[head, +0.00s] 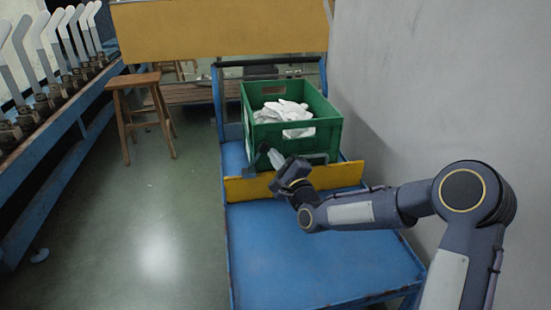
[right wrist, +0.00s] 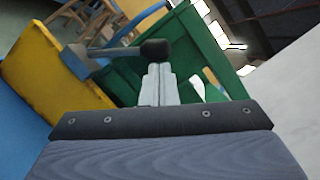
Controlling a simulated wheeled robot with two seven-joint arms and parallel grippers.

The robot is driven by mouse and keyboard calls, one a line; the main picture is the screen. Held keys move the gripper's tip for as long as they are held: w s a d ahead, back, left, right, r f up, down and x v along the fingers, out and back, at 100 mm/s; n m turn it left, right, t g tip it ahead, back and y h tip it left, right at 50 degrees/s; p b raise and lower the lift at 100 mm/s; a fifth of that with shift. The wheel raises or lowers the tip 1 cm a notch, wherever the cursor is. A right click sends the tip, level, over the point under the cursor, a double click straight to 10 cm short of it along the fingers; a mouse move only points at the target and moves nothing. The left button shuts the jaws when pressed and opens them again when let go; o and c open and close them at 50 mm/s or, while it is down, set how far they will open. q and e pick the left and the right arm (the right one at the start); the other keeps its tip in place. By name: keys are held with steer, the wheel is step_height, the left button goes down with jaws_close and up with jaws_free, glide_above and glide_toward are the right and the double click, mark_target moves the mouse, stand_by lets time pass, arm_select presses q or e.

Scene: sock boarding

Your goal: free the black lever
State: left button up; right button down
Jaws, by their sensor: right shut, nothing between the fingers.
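The black lever shows in the right wrist view as a black knob (right wrist: 155,50) on a grey rod, which runs left to a grey bracket (right wrist: 77,61) by the yellow board (right wrist: 45,62). In the head view the black knob (head: 264,148) stands in front of the green crate, above the left part of the yellow board (head: 330,178). My right gripper (head: 274,157) is shut and empty. Its light grey fingers (right wrist: 158,84) are right by the knob; I cannot tell whether they touch it. My left gripper is not in view.
The green crate (head: 329,132) with white cloth items (head: 285,112) stands behind the yellow board on the blue cart (head: 310,250). A grey wall is close on the right. A wooden stool (head: 135,81) and a blue bench with upright boards are at the left. The floor between is clear.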

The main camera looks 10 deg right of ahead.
mark_target(262, 145)
steer(key=shift+a+r+n, duration=0.3)
steer(key=shift+r+n, duration=0.1)
steer(key=shift+n, duration=0.2)
stand_by(0.3)
steer(key=shift+a+r+n+g, duration=0.6)
steer(key=shift+a+r+n, duration=0.2)
steer(key=shift+n, duration=0.5)
steer(key=a+n+g+h+p, duration=0.1)
steer(key=a+n+g+p, duration=0.1)
steer(key=a+n+p, duration=0.2)
steer(key=a+r+n, duration=0.1)
steer(key=a+n, duration=0.2)
steer(key=n, duration=0.1)
steer(key=shift+a+n+g, duration=0.3)
steer(key=shift+a+n, duration=0.1)
steer(key=shift+a+f, duration=0.1)
